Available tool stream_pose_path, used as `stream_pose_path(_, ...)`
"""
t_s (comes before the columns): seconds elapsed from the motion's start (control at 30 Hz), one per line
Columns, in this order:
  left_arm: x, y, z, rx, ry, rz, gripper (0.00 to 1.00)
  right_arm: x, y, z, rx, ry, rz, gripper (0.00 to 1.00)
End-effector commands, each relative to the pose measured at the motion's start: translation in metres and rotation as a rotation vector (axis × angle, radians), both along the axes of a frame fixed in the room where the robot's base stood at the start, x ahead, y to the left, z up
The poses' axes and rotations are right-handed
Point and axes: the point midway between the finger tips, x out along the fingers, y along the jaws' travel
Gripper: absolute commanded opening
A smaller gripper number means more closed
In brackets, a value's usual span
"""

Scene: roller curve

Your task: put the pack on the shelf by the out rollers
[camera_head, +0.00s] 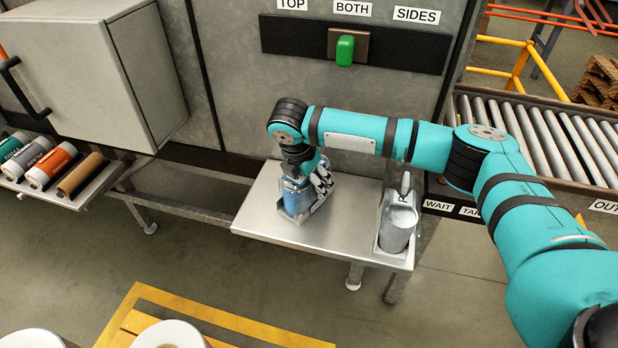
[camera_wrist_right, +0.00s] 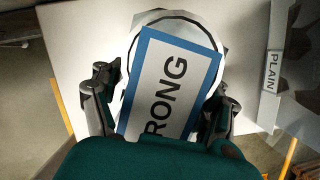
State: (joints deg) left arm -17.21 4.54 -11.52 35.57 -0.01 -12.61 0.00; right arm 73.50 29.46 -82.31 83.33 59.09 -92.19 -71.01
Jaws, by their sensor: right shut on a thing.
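My right gripper (camera_head: 308,180) reaches down over a pale metal shelf (camera_head: 262,215). It is shut on a blue-and-grey object (camera_head: 294,197), which stands at or just above the shelf; I cannot tell if it touches. In the wrist view, my right gripper's fingers (camera_wrist_right: 160,108) lie on both sides of this object, and its blue-bordered label (camera_wrist_right: 170,85) shows "RONG". No thing in view is clearly marked as the pack. The out rollers (camera_head: 560,140) run at the right. My left gripper is not in view.
A grey canister with a handle (camera_head: 397,228) stands at the shelf's right end; a "PLAIN" label (camera_wrist_right: 272,72) shows in the wrist view. Coloured rolls (camera_head: 50,165) lie on a rack at left. A green switch (camera_head: 345,50) is on the machine above. White round things (camera_head: 168,336) are at the bottom.

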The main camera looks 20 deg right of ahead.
Motion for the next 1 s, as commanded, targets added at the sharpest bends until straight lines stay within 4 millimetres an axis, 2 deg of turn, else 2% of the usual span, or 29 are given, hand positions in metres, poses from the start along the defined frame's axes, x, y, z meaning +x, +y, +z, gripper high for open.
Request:
stream_pose_path(0.27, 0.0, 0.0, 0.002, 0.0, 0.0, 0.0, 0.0, 0.001, 0.001, 0.0, 0.002, -0.003, 0.0, 0.14)
stream_pose_path(0.3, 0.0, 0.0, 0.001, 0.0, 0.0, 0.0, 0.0, 0.0, 0.0, -0.001, 0.001, 0.0, 0.0, 0.77)
stream_pose_path(0.47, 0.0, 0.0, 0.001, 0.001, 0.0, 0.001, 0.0, 0.0, 0.0, -0.001, 0.001, 0.0, 0.0, 0.98)
stream_pose_path(0.5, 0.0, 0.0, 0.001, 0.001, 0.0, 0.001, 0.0, 0.0, 0.0, -0.001, 0.001, 0.0, 0.0, 1.0)
stream_pose_path(0.77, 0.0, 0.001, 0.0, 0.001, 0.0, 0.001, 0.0, 0.0, 0.0, 0.0, 0.001, -0.002, 0.0, 1.0)
stream_pose_path(0.87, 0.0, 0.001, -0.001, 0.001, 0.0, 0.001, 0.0, 0.0, 0.002, 0.007, 0.003, -0.004, 0.001, 1.0)
stream_pose_path(1.0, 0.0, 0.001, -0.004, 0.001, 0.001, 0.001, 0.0, -0.005, 0.008, 0.029, 0.003, -0.004, 0.001, 1.0)
